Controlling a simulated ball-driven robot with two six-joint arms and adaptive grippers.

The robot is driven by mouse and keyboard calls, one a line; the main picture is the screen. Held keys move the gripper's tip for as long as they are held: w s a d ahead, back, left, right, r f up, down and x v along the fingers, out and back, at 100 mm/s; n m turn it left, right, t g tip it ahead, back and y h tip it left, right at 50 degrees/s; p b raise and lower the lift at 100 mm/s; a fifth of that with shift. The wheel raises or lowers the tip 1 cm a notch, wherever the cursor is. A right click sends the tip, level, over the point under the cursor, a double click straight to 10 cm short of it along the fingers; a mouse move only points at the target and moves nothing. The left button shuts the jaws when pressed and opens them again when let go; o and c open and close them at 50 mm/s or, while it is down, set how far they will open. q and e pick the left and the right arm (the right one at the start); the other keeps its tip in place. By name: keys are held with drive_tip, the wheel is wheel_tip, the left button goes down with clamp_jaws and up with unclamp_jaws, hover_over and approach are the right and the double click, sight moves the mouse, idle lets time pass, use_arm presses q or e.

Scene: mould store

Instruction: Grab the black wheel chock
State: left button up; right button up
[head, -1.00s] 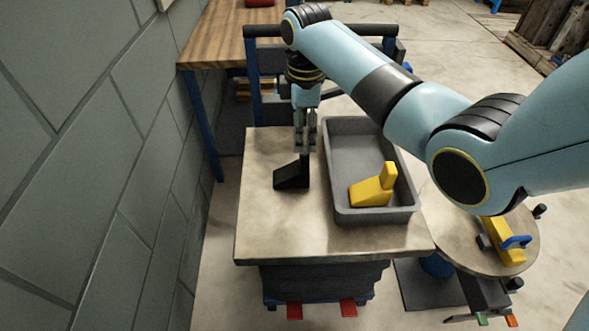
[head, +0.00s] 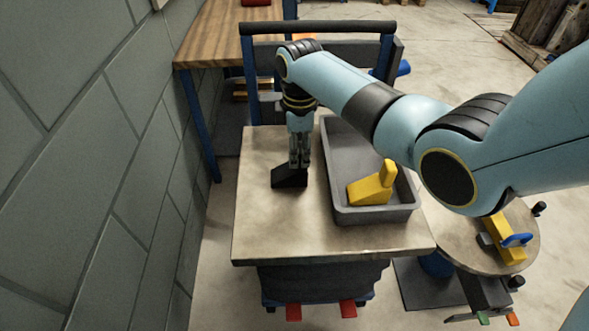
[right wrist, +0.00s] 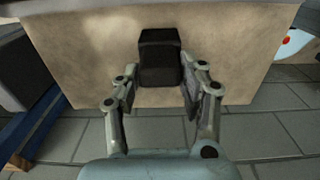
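The black wheel chock (head: 287,179) stands on the beige top of a cart (head: 270,225), left of a grey tray. My right gripper (head: 299,163) comes down from above, its fingers at the chock's taller end. In the right wrist view the chock (right wrist: 160,57) lies at and just beyond the fingertips, between the lines of the two fingers. The right gripper (right wrist: 158,92) is open there, with its fingers apart and a gap at the chock's left. Contact with the right finger cannot be told. My left gripper is not in view.
The grey tray (head: 378,215) holds a yellow chock (head: 371,188). A round table (head: 460,238) with a yellow and blue item is at right. A grey wall (head: 90,160) runs along the left. The cart's front is clear.

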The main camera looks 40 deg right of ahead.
clamp_jaws()
